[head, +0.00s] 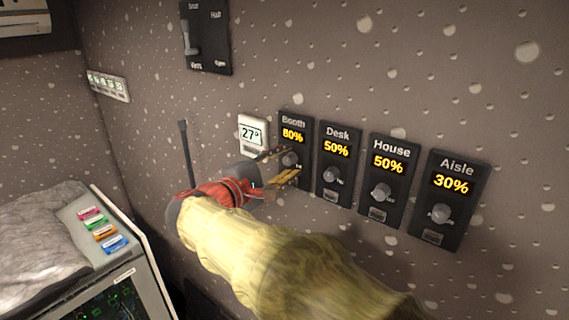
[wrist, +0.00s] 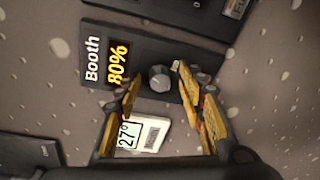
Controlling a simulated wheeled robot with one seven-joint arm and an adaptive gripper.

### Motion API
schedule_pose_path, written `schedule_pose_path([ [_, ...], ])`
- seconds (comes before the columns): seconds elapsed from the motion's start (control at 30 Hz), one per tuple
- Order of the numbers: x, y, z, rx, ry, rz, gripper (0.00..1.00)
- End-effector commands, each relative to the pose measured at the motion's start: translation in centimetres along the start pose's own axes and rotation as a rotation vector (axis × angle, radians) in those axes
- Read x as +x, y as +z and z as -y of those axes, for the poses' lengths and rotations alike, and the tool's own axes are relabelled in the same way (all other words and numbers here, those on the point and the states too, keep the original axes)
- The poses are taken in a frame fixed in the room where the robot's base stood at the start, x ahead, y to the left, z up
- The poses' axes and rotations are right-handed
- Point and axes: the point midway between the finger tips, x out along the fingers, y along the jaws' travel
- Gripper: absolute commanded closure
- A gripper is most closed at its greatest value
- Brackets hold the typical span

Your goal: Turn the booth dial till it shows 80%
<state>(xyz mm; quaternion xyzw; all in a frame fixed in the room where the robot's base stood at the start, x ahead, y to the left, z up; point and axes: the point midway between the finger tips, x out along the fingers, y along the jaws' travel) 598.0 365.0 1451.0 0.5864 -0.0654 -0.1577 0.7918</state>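The booth panel (head: 294,122) is a black plate on the wall, and its display reads 80%. Its grey round dial (head: 290,158) is below the display. In the wrist view the booth panel (wrist: 98,42) appears turned on its side, also reading 80%, with the dial (wrist: 159,78) between and just beyond my fingertips. My gripper (head: 284,165) is in front of the dial. In the wrist view my gripper (wrist: 156,80) is open, its yellow fingers spread on either side of the dial with gaps showing, and it holds nothing.
To the right are the Desk panel (head: 337,148) at 50%, House panel (head: 389,165) at 50% and Aisle panel (head: 453,184) at 30%. A white thermostat (head: 253,133) reading 27° is close on the left. A black switch plate (head: 206,38) is above. A cabinet (head: 112,268) stands lower left.

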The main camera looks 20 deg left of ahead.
Motion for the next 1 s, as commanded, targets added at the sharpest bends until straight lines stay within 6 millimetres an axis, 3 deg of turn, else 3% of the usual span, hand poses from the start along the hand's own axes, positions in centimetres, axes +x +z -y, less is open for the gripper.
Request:
schedule_pose_path([
  [0.17, -2.0, -0.1, -0.1, 0.000, 0.001, -0.004, 0.60],
  [0.6, -10.2, -0.1, 0.0, 0.000, 0.001, -0.003, 0.60],
  [0.8, -11.8, -0.1, 0.0, -0.001, 0.000, -0.001, 0.60],
  [1.0, -11.9, -0.1, 0.1, -0.001, 0.000, 0.000, 0.60],
])
